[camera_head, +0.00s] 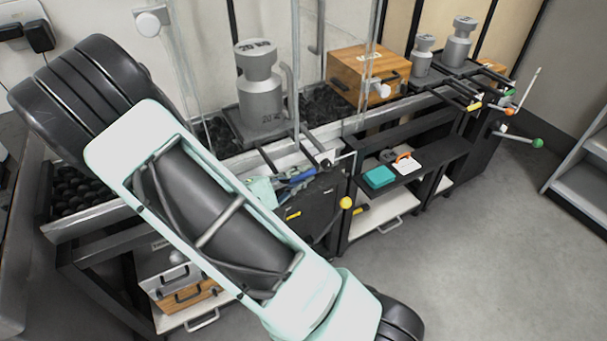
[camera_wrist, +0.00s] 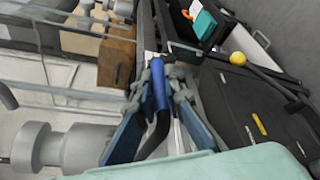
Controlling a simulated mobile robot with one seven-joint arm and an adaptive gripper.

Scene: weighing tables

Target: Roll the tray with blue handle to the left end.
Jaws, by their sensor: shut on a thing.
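The tray (camera_head: 236,128) is a dark plate bearing a large grey 20 kg weight (camera_head: 261,95), on a bed of black rollers left of the wooden box. Its bars reach over the table's front edge to a blue handle (camera_head: 303,173). My gripper (camera_head: 290,183) is at that front edge, partly hidden by my arm. In the wrist view my gripper (camera_wrist: 158,82) is shut on the blue handle (camera_wrist: 160,88), with a finger on each side. The grey weight (camera_wrist: 75,148) lies to the lower left there.
Black rollers show at the table's left end (camera_head: 75,190), partly behind my arm. A wooden box (camera_head: 366,72) and two smaller weights (camera_head: 458,42) stand farther right. A yellow-knobbed lever (camera_head: 346,203) sticks out below the handle. A teal box (camera_head: 379,177) sits on the lower shelf.

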